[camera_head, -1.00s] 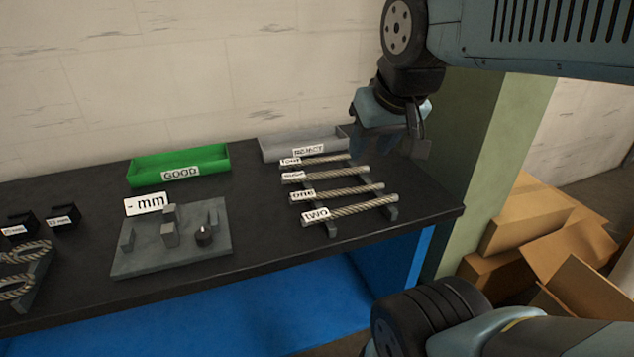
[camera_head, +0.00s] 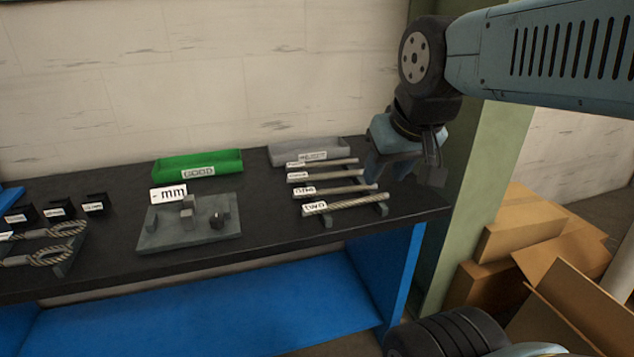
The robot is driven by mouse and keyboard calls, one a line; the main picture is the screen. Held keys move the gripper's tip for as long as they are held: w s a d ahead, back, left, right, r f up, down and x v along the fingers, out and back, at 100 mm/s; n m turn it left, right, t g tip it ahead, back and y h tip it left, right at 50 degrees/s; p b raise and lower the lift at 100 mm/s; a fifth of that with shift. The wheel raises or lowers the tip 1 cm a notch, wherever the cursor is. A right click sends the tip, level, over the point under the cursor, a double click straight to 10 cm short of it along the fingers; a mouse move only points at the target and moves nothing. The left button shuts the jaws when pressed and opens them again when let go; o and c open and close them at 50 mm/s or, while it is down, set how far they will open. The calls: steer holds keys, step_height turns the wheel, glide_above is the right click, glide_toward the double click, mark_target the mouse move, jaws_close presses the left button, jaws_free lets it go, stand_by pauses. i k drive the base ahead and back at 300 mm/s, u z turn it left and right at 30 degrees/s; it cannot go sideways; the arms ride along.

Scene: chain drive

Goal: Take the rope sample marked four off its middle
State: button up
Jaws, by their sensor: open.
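Several rope samples lie side by side on a low rack, each with a white label at its left end. The rearmost sample (camera_head: 338,162) has a label too blurred to read now; it looked like "four" a second ago. The sample in front of it (camera_head: 335,175) and the third one (camera_head: 345,189) also have blurred labels. The nearest (camera_head: 350,203) reads "two". My gripper (camera_head: 405,176) is open and empty, pointing down at the right ends of the samples. It overlaps the rack's right side in the picture; its height above the samples cannot be told.
A grey tray (camera_head: 335,146) stands behind the samples, and a green tray marked "GOOD" (camera_head: 170,172) stands left of it. A grey gauge plate with blocks (camera_head: 165,237) and an "mm" sign (camera_head: 168,193) are in the middle. Cardboard boxes (camera_head: 510,250) lie right of the bench (camera_head: 270,235).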

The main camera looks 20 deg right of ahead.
mark_target(299, 165)
steer(key=u, duration=0.2)
steer(key=i, duration=0.9)
steer(key=z, duration=0.1)
